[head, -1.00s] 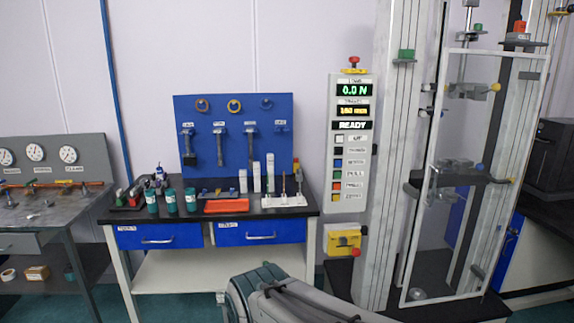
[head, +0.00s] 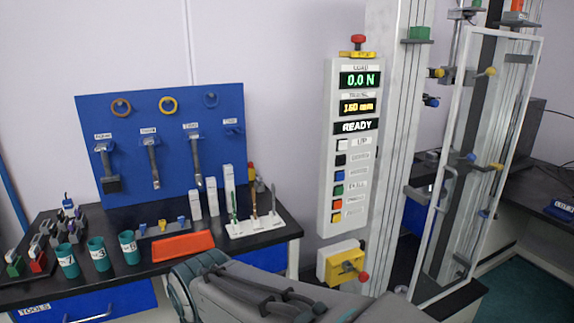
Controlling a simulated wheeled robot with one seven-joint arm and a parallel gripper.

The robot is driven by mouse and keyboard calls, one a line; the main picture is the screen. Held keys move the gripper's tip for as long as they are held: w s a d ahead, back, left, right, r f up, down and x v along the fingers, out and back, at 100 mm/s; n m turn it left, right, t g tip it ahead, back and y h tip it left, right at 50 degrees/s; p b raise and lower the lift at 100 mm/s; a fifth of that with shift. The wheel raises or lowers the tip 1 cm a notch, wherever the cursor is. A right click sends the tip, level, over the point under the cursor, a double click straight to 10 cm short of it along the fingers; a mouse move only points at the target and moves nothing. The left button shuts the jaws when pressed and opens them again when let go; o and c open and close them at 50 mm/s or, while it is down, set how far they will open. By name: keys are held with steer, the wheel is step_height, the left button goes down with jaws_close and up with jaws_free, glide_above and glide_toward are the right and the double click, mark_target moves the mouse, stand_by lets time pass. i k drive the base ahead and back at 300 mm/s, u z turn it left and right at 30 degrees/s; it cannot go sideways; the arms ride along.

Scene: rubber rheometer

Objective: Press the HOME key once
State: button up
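A tall white control panel (head: 349,215) stands on the right of the bench, fixed beside the grey machine column. It carries a column of small keys: white at the top, then black, blue, green, orange-red and yellow. The top key (head: 342,145) is labelled UP and the green key (head: 339,189) seems labelled PULL. The labels at the black key (head: 341,159) and the blue key (head: 340,175) are too blurred to read, so I cannot tell for certain which is HOME. The screens show 0.0 N, 160 mm and READY. My gripper is out of view; part of my arm shows at the bottom.
A red button (head: 358,40) tops the panel; a yellow box (head: 342,258) with a red knob hangs below. The machine's clear guard door (head: 527,100) stands at right. The bench holds teal cups (head: 99,254), an orange tray (head: 183,246) and a white rack (head: 255,226).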

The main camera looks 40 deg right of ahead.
mark_target(340, 177)
steer(key=z, duration=0.75)
steer(key=i, duration=0.8)
steer(key=z, duration=1.15)
steer(key=i, duration=0.2)
steer(key=z, duration=0.15)
